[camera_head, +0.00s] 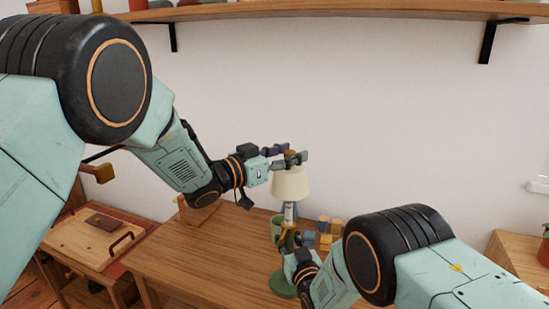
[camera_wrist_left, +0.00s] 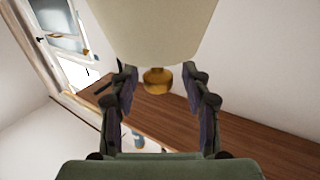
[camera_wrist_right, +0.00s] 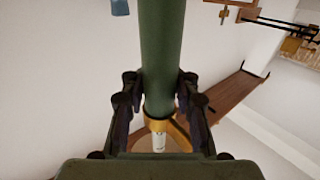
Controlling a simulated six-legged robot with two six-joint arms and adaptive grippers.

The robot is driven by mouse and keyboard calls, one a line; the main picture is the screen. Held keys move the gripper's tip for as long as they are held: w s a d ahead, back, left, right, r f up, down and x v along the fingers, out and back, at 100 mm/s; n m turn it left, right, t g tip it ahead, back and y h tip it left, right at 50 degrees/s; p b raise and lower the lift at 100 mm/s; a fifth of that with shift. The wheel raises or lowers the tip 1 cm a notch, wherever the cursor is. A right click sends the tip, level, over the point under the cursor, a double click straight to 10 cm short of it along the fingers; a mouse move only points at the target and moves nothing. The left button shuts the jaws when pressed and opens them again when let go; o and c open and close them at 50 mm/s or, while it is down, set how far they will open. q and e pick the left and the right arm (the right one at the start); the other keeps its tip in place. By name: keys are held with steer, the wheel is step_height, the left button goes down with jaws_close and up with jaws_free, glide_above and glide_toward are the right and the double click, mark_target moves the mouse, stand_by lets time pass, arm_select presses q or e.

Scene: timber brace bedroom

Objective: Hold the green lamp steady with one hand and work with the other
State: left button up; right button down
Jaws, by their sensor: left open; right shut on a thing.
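The green lamp stands on the wooden desk (camera_head: 190,262), with a cream shade (camera_head: 290,184) and a round green base (camera_head: 281,284). My right gripper (camera_head: 291,243) is shut on the lamp's green stem; the stem (camera_wrist_right: 163,55) runs between its fingers in the right wrist view, with a brass collar (camera_wrist_right: 180,130) beside them. My left gripper (camera_head: 287,158) is open at the top of the shade. In the left wrist view, a brass knob (camera_wrist_left: 157,82) sits between its spread fingers, apart from both, next to the shade (camera_wrist_left: 150,30).
A wooden shelf (camera_head: 330,11) runs overhead. A lower table with a tray (camera_head: 95,245) is at left, a potted plant (camera_head: 545,247) at right. The desk's left part is clear.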

arm_select(q)
steer(key=v, duration=1.1)
steer(key=shift+s+a, duration=0.2)
steer(key=shift+s, duration=0.05)
arm_select(e)
steer(key=shift+f, duration=0.1)
steer(key=c, duration=1)
jaws_free()
steer(key=shift+s, duration=0.1)
